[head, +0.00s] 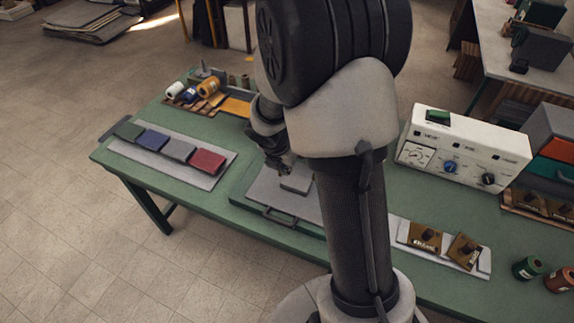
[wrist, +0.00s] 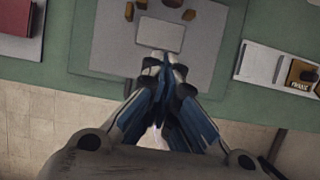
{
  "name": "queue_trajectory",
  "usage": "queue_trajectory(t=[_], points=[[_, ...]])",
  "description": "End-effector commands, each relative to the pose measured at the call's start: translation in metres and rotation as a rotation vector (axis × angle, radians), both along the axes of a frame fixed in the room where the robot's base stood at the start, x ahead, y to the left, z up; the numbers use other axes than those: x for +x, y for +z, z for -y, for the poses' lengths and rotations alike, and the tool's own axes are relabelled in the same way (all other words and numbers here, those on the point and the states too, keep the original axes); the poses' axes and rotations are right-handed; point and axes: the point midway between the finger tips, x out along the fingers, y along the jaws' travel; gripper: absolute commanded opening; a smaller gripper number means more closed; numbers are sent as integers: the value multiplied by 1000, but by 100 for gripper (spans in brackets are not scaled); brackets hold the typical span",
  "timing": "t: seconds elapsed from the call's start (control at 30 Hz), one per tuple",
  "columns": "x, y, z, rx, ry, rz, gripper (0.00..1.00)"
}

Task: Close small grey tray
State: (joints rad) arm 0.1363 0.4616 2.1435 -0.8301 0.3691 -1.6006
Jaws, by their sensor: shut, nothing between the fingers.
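A flat grey panel (head: 262,190) with a handle (head: 280,216) on its front edge lies in the green worktable. A smaller light grey rectangular piece (head: 297,184) sits on it; I cannot tell which of the two is the small grey tray. In the wrist view the light grey piece (wrist: 161,35) lies on the grey panel (wrist: 205,50), with small brass-coloured parts around it. My gripper (wrist: 161,62) is shut and empty, its fingertips at the near edge of the light piece; contact cannot be told. In the head view my gripper (head: 285,170) is partly hidden by my arm.
Left on the green table (head: 240,165), a grey board (head: 222,176) carries green, blue, grey and red covers. Thread spools (head: 208,87) stand behind. Right of my arm are a white control box (head: 465,150), a strip with brown labelled pieces (head: 425,236) and spools (head: 527,267).

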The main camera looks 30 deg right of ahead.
Motion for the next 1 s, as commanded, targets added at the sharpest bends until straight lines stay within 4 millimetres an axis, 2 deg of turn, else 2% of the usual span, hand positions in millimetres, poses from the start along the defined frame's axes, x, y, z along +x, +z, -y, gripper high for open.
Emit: queue_trajectory(t=[0.03,0.27,0.4,0.53,1.0], points=[[2,-17,4,1,-2,-4,0],[13,-62,18,0,0,-3,0],[27,-56,36,0,-3,0,0],[35,-56,46,1,-2,-1,0],[39,-56,51,1,1,-1,0]])
